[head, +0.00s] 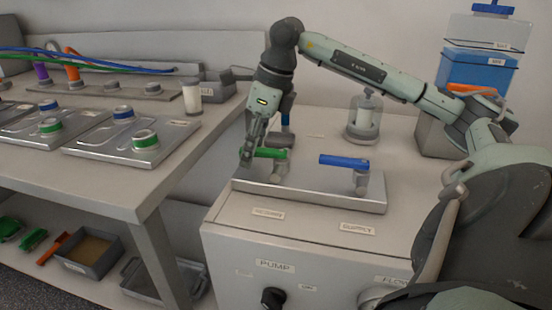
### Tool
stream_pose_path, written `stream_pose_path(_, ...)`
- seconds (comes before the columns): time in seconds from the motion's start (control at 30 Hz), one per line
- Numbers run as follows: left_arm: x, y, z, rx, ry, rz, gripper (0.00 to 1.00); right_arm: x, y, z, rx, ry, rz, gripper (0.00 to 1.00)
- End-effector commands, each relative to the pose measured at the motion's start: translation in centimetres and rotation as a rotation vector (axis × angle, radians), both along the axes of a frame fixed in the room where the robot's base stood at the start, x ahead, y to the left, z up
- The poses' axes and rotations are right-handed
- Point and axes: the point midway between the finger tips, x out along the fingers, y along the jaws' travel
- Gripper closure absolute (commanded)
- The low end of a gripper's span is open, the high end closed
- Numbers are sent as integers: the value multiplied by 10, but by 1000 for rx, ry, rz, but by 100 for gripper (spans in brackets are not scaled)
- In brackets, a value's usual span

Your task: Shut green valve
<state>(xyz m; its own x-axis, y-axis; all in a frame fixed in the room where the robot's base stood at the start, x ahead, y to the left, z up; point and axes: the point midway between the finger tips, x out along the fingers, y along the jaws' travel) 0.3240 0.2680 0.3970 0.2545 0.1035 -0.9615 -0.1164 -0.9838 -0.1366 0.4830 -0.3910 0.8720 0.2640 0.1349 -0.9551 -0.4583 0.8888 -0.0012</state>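The green valve (272,153) has a green lever handle on a metal stem. It stands on the left part of a metal tray (310,194) on the pump cabinet. Its handle lies roughly sideways in the picture. My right gripper (247,156) comes down from above at the left end of the green handle. Its fingers overlap that end in the picture, and I cannot tell whether they touch it or how far apart they are. A blue valve (345,161) stands to the right on the same tray, its handle also roughly sideways. My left gripper is not in view.
A bench (120,185) with metal plates and coloured caps is at the left, a gap from the cabinet (300,240). The cabinet top right of the tray looks clear.

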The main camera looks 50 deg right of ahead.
Motion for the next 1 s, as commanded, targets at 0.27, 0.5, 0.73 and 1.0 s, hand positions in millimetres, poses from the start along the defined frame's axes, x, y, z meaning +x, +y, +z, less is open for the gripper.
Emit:
stream_pose_path(0.27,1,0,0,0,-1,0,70,0,0,0,0,1,1,80)
stream_pose_path(0.5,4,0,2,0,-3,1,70,0,-1,0,0,1,1,80)
stream_pose_path(0.73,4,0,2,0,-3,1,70,2,-4,0,0,2,0,80)
stream_pose_path(1.0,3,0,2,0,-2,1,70,2,-4,0,-1,1,1,70)
